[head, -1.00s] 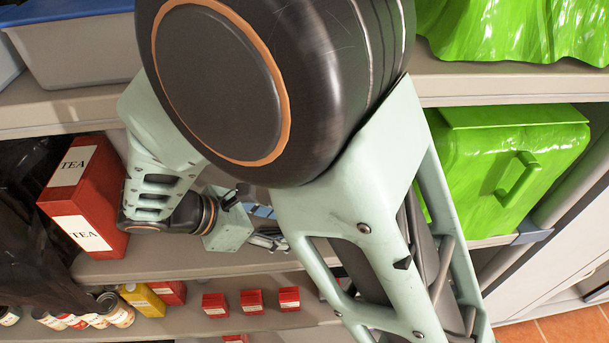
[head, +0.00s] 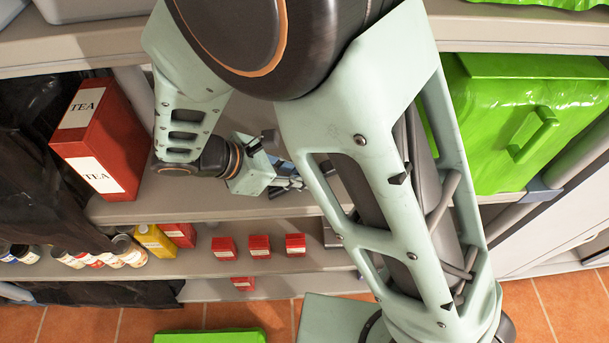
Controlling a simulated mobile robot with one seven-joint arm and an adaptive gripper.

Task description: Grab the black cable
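I cannot make out the black cable in the head view. My gripper (head: 287,181) is at the middle shelf, to the right of the red tea box (head: 104,142). My arm link covers part of it, so its fingertips and anything between them are hidden. Whether it is open or shut does not show.
The middle shelf (head: 190,207) holds the tea box and, at right, a green bin (head: 530,125). Small red boxes (head: 259,246), a yellow can (head: 154,241) and several tins stand on the shelf below. Black sheeting (head: 40,190) hangs at left. A green object (head: 210,336) is at the bottom edge, by the tiled floor (head: 75,325).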

